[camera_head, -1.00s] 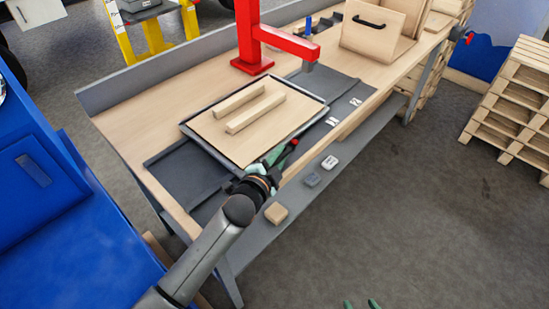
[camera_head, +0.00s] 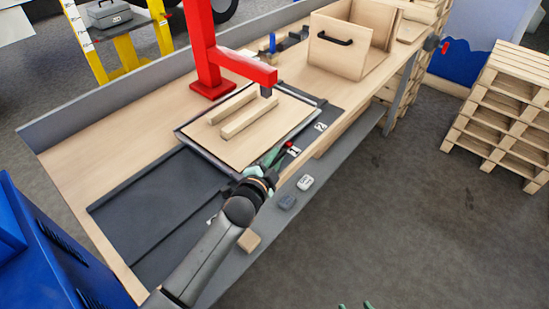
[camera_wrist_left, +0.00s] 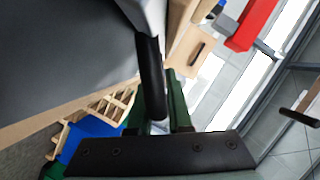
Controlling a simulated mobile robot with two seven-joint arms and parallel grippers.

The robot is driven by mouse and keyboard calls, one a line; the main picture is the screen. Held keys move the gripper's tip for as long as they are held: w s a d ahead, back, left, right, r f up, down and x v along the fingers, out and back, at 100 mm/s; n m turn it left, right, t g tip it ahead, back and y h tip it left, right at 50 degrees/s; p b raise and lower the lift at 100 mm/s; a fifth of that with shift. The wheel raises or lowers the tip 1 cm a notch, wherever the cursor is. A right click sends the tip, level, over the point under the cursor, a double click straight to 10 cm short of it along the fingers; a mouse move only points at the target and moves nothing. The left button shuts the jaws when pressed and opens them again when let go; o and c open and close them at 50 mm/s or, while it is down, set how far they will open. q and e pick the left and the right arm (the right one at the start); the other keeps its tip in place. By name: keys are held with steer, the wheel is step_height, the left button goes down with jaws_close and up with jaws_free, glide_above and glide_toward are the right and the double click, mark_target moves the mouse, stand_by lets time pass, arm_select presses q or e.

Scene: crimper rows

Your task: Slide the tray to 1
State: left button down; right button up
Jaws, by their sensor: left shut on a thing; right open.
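The tray (camera_head: 208,150) has a dark rim and carries a wooden board with two wooden bars. A small red piece sits beside the gripper, close to a white tag (camera_head: 293,150). Another white tag (camera_head: 320,126) lies further right; its mark is too small to read surely. My right gripper (camera_head: 355,306) shows only green fingertips, apart.
The red press (camera_head: 205,60) stands behind the tray, its arm reaching over it. A wooden box (camera_head: 345,48) with a black handle stands further right. Track left of the tray is bare.

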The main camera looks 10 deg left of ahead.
stand_by(0.4)
arm_select(q)
steer(key=c, duration=0.8)
jaws_free()
steer(key=shift+c, duration=0.2)
steer(key=shift+s, duration=0.1)
steer(key=v, duration=1.2)
steer(key=shift+s+p, duration=0.15)
steer(key=shift+p, duration=0.2)
steer(key=shift+s+a+f, duration=0.1)
steer(key=shift+f, duration=0.05)
